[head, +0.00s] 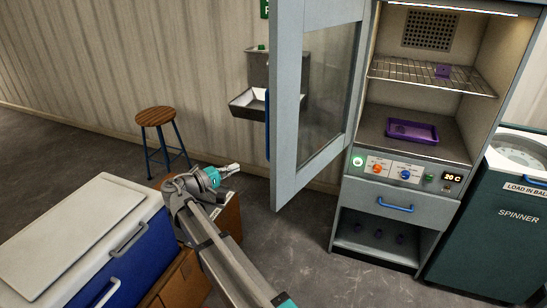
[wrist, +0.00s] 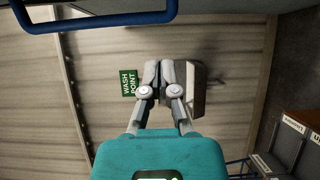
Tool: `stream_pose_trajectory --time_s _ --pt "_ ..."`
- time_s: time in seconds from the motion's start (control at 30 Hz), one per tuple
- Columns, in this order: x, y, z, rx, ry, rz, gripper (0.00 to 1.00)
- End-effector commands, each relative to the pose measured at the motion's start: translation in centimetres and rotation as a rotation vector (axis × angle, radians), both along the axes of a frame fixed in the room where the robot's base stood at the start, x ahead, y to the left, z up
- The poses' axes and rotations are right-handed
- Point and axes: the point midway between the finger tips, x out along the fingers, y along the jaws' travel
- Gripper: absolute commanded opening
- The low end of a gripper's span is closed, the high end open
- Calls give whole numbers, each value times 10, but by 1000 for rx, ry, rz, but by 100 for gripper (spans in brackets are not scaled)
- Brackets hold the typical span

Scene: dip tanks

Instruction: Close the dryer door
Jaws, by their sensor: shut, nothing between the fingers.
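The dryer door (head: 287,120) stands wide open in the head view, swung out to the left of the dryer (head: 400,190). It has a grey frame and a glass window. Its blue handle (head: 267,125) shows in part behind the door's left edge. A blue bar handle, probably the same one, crosses the top left of the wrist view (wrist: 95,19). My gripper (head: 236,168) is shut and empty, left of the door's lower part and apart from it. In the wrist view the shut fingers (wrist: 158,66) point towards the wall, with the handle beyond their tips to the upper left.
The dryer holds a purple tray (head: 412,131) and a small purple piece (head: 442,71) on a wire shelf. A spinner (head: 490,220) stands right. A blue cooler (head: 90,245) is front left, a stool (head: 158,120) behind it. A sink (head: 250,102) hangs behind the door.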

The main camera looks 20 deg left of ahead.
Motion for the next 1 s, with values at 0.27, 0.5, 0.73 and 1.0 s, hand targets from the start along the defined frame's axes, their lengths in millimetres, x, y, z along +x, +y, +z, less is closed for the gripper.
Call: stream_pose_trajectory --time_s 0.27,0.5,0.73,1.0 --pt "2 -2 0 0 0 -5 0" --pt "8 -7 0 1 1 -8 0" --pt "25 -19 0 1 1 -10 0" --pt "57 -41 0 1 1 -10 0"
